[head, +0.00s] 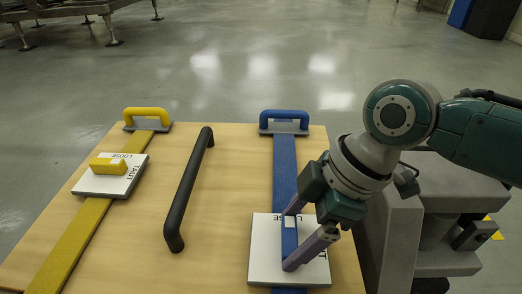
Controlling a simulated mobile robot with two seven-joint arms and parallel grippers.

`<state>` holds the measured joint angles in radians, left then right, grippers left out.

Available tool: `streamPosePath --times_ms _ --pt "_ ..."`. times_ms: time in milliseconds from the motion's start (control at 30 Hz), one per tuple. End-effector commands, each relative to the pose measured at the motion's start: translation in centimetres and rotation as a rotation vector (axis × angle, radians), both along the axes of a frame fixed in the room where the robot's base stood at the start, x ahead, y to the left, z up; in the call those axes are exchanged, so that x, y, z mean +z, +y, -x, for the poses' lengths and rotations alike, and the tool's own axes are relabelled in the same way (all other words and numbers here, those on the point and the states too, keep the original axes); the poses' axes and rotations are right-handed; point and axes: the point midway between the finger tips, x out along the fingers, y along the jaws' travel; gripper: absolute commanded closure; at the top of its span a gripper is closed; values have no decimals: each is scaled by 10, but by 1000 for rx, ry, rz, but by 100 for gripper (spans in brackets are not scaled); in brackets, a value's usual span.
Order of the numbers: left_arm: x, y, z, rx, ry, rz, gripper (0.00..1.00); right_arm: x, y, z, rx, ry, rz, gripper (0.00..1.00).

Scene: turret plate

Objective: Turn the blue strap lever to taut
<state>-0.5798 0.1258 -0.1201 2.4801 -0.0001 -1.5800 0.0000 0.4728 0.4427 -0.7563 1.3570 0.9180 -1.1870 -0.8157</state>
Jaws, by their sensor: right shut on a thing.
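The blue strap lever (289,240) sits on a white plate (264,262) over the blue strap (284,170). It lies roughly in line with the strap, with its small white mark near the far edge by the partly hidden LOOSE label. The TAUT label on the right of the plate is mostly covered by my gripper. My right gripper (290,237) reaches in from the right, its purple fingers shut on the blue lever. My left gripper is not in view.
A yellow lever (108,167) sits on its own white plate (92,184) over a yellow strap (68,242) at left. A black bar handle (187,188) stands between the straps. Yellow (147,113) and blue (284,115) handles stand at the wooden table's (225,200) far edge.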

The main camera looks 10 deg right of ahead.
Motion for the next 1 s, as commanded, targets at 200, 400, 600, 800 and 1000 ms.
streamPosePath --times_ms 200,400,600,800,1000 --pt "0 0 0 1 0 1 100 0 0 0 -1 -1 0 71" --pt "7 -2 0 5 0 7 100 2 0 1 -29 1 1 71" --pt "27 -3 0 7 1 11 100 5 1 2 -125 4 0 71" --pt "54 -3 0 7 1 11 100 7 2 4 -289 5 -1 71" --pt "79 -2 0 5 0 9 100 6 3 5 -479 5 -2 71"
